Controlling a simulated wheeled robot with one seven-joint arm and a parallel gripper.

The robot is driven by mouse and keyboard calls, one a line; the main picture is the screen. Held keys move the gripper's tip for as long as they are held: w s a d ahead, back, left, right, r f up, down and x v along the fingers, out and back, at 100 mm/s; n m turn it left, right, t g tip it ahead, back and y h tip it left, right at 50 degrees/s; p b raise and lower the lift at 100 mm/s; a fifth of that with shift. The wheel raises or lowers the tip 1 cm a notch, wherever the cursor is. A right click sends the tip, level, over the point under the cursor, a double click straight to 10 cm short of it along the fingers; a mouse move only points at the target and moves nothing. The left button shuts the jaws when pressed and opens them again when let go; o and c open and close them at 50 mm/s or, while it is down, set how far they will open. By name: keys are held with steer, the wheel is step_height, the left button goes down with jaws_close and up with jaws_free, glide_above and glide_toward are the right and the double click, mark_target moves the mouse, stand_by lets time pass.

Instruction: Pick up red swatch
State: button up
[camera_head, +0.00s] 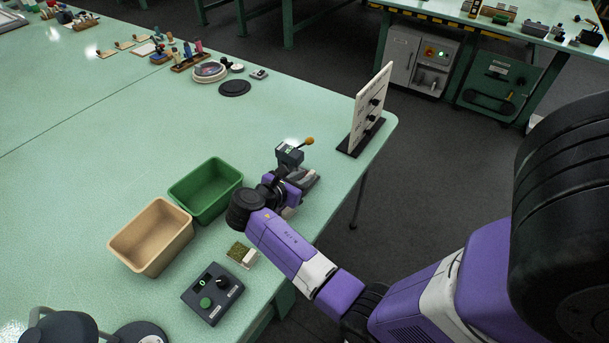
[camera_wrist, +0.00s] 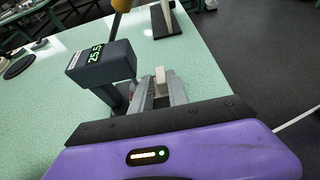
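No red swatch shows clearly; only a small reddish bit is visible beside the gauge's post in the wrist view. The grey gauge (camera_head: 290,154) stands near the table's right edge, and its display reads 25.5 in the wrist view (camera_wrist: 100,62). My gripper (camera_wrist: 162,88) is low beside the gauge, its two grey fingers on either side of a small pale block (camera_wrist: 160,76). The fingers look open, with slim gaps beside the block. Whether the block belongs to the red swatch I cannot tell. In the head view my wrist hides most of this spot.
A green bin (camera_head: 206,190) and a tan bin (camera_head: 152,236) stand left of my gripper. A green swatch with a pale block (camera_head: 240,253) lies near a dark control box (camera_head: 212,293). An upright white board (camera_head: 370,108) stands behind, at the table's corner.

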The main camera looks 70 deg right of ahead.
steer(key=shift+x, duration=1.3)
jaws_close()
steer(key=shift+r, duration=0.1)
steer(key=shift+r, duration=0.55)
steer(key=s+a, duration=0.4)
steer(key=s, duration=1.3)
steer(key=shift+s+b, duration=0.3)
